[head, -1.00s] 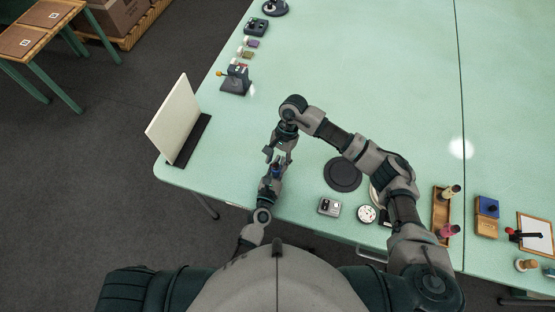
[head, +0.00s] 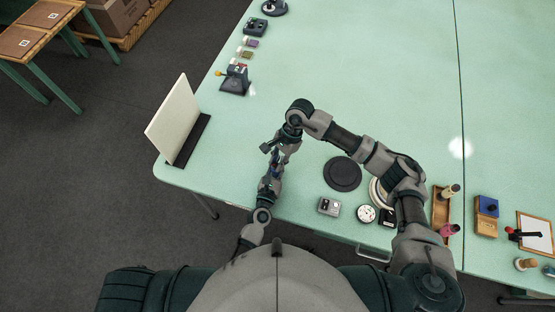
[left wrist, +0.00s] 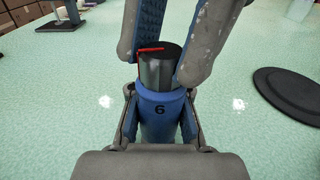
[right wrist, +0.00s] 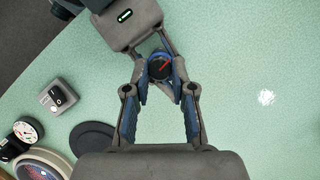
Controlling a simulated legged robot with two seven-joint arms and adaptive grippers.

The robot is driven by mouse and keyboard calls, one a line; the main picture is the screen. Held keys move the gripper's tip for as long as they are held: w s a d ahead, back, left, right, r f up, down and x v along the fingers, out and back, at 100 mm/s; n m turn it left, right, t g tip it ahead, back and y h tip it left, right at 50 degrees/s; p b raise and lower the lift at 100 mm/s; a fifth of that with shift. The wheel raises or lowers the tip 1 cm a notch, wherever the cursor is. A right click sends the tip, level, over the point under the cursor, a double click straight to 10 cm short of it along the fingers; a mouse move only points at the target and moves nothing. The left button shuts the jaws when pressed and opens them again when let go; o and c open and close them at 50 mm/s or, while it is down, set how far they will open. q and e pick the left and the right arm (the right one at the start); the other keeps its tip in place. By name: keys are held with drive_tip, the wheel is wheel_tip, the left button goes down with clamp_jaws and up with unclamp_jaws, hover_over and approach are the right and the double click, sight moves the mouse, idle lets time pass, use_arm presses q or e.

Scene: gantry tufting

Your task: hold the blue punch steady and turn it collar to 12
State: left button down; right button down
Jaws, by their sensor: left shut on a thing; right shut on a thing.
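The blue punch (left wrist: 160,117) stands roughly upright in the left wrist view, with a 6 on its blue body and a grey metal collar (left wrist: 158,72) above. A red line marks its dark top. My left gripper (head: 273,176) is shut around the blue body. My right gripper (head: 279,155) comes from above, its fingers shut on the collar. In the right wrist view the punch's dark round top (right wrist: 159,68) shows its red mark pointing to the upper right. The punch is small and partly hidden by the fingers in the head view.
A white panel (head: 172,118) stands left on the green table (head: 350,70). A dark round disc (head: 342,174), a small grey switch box (head: 328,206) and a white dial (head: 366,214) lie to the right. A lever device (head: 235,80) stands behind. The table's middle is clear.

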use_arm(q)
drive_tip(key=shift+f, duration=0.1)
use_arm(e)
drive_tip(key=m+t, duration=0.1)
drive_tip(key=m, duration=0.3)
drive_tip(key=shift+s+d+m+t+y, duration=0.1)
drive_tip(key=shift+m+t+y, duration=0.2)
drive_tip(key=shift+t, duration=0.1)
use_arm(q)
drive_tip(key=shift+d, duration=0.1)
use_arm(e)
drive_tip(key=shift+s+m+t, duration=0.1)
drive_tip(key=shift+m+t, duration=0.7)
drive_tip(key=shift+m, duration=1.2)
drive_tip(key=c, duration=1)
unclamp_jaws()
drive_tip(key=shift+o, duration=0.2)
drive_tip(key=v, duration=1.2)
drive_tip(key=shift+d, duration=0.25)
drive_tip(key=shift+f, duration=0.1)
